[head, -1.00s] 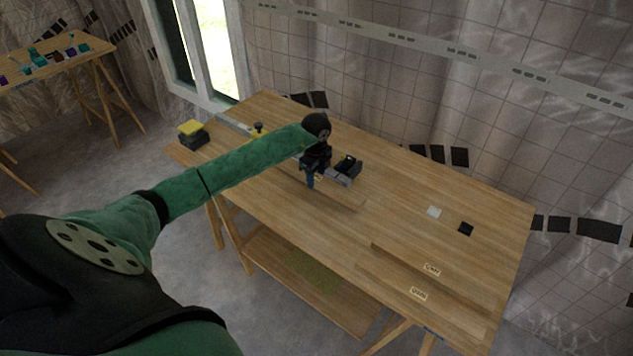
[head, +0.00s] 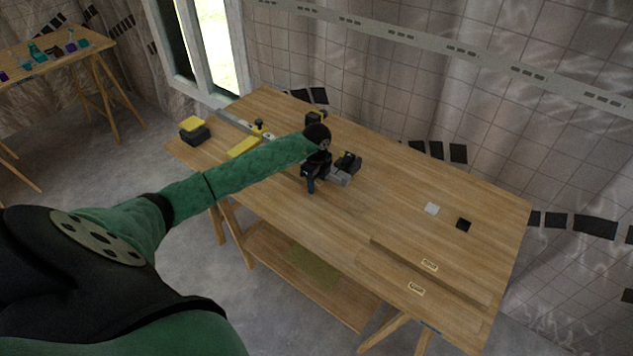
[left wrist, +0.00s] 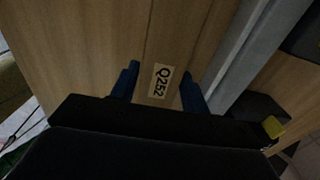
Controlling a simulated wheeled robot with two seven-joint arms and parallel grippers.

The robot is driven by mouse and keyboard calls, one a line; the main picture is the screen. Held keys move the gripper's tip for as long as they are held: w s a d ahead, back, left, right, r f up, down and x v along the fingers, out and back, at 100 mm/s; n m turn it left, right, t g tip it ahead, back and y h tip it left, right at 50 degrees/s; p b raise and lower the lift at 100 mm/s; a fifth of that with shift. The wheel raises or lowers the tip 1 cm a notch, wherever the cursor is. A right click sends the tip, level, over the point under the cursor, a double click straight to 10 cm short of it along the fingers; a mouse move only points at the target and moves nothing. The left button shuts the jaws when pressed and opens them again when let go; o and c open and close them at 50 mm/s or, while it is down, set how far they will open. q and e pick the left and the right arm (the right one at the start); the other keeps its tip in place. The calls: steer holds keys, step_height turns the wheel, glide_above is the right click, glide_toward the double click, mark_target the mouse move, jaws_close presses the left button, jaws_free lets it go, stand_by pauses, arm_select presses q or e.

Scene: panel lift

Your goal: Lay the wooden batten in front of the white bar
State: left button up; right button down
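The wooden batten (left wrist: 180,45), with a Q252 label, runs between the blue fingers of my left gripper (left wrist: 160,88) in the left wrist view. My left gripper (head: 311,187) is low over the bench, and its fingers appear to close on the batten's sides. The pale grey-white bar (left wrist: 262,45) runs beside the batten on the right in that view. In the head view the bar (head: 232,121) lies along the bench, partly hidden by my green arm. The batten blends with the bench top there, so its contact is hard to see. My right gripper is out of view.
Black and yellow devices (head: 348,161) stand by the bar. A yellow block (head: 243,147) and a yellow-topped dark box (head: 194,129) sit at the left. Two labelled boards (head: 429,265) lie at the right, near white (head: 431,208) and black (head: 464,225) squares. The bench's right middle is clear.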

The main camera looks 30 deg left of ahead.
mark_target(317, 182)
arm_select(q)
steer(key=shift+o, duration=1.2)
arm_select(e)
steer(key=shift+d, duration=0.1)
arm_select(q)
steer(key=shift+r, duration=0.1)
steer(key=shift+r, duration=0.4)
step_height(317, 182, up, 11)
steer(key=b, duration=0.4)
steer(key=shift+r, duration=0.15)
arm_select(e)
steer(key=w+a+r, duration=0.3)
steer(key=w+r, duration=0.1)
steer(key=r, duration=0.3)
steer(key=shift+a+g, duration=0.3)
